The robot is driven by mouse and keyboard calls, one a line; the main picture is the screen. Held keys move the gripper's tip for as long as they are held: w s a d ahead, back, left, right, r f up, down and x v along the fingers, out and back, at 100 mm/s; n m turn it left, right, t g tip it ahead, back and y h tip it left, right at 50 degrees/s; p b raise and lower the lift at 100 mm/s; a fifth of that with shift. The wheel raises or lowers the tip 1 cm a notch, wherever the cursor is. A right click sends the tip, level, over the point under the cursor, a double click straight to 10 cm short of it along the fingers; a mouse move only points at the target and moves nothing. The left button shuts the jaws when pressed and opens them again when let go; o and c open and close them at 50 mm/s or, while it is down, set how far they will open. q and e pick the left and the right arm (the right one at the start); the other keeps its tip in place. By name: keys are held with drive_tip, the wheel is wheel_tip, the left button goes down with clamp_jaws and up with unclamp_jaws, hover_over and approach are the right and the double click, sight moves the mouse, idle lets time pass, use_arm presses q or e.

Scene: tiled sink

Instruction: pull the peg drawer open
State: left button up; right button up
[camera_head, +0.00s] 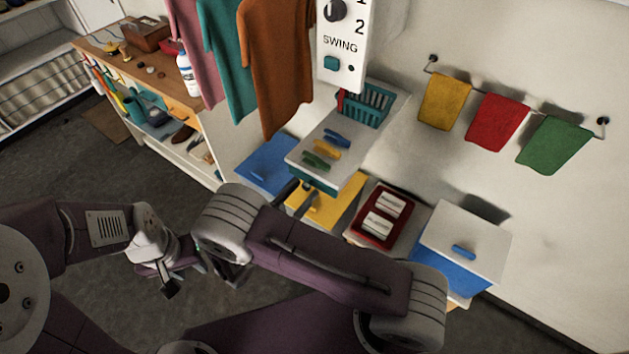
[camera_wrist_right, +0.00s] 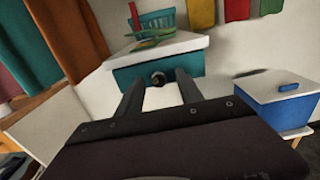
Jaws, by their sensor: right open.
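The peg drawer has a teal front (camera_wrist_right: 190,64) under a white top (camera_head: 325,150) that carries several coloured pegs. A dark round knob (camera_wrist_right: 158,78) sits on the drawer front, which looks closed under the top. My right gripper (camera_wrist_right: 160,92) is open and faces the front, with the knob showing between its fingers. I cannot tell whether the fingers reach around the knob. In the head view my right gripper (camera_head: 296,194) is just in front of the drawer, partly hidden by my arm. My left gripper (camera_head: 170,286) hangs low at the left, away from the drawer; its jaws are unclear.
A teal basket (camera_head: 367,104) stands at the back of the white top. A dark red tray (camera_head: 385,216) and a blue box with a white lid (camera_head: 465,245) are to the right. Hanging clothes (camera_head: 278,60) and a workbench (camera_head: 150,80) are at the left.

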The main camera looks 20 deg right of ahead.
drive_tip(key=shift+w+d, duration=0.3)
drive_tip(key=shift+w, duration=0.05)
drive_tip(key=shift+s+a+r, duration=0.1)
drive_tip(key=shift+s+a, duration=0.15)
drive_tip(key=shift+a, duration=0.15)
drive_tip(key=shift+s+a+r, duration=0.1)
drive_tip(key=shift+s+a, duration=0.05)
drive_tip(key=shift+a, duration=0.05)
drive_tip(key=c, duration=0.4)
drive_tip(key=shift+d, duration=0.1)
clamp_jaws()
